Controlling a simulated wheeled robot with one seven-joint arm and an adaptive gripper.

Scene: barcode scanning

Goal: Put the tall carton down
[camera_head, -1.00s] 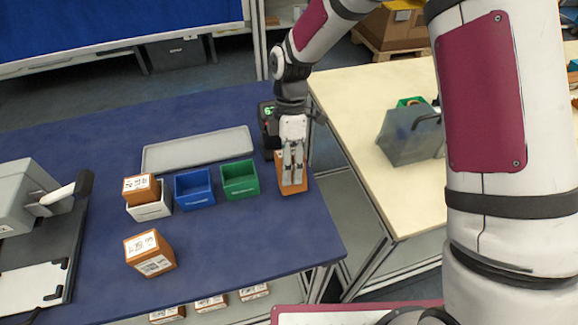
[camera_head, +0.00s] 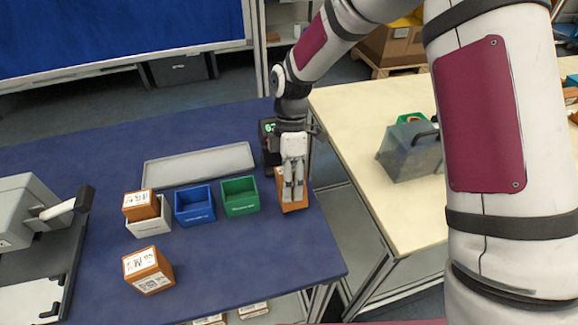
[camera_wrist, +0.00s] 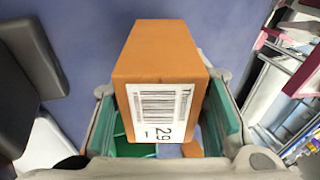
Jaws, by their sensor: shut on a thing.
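My gripper (camera_head: 293,190) is shut on an orange-brown tall carton (camera_head: 296,203), near the right edge of the blue table (camera_head: 235,260). In the wrist view the carton (camera_wrist: 160,50) sits between my two fingers, with a white barcode label (camera_wrist: 160,112) facing the camera. My fingers hide much of the carton in the head view. I cannot tell whether its base touches the table. The carton is to the right of the green bin (camera_head: 240,197) and in front of a dark device with a green display (camera_head: 269,128).
A blue bin (camera_head: 195,206) and a white bin (camera_head: 149,230) holding a small carton (camera_head: 140,206) stand left of the green bin. Another carton (camera_head: 147,270) stands in front. A grey tray (camera_head: 200,165) lies behind. Table space in front of the green bin is clear.

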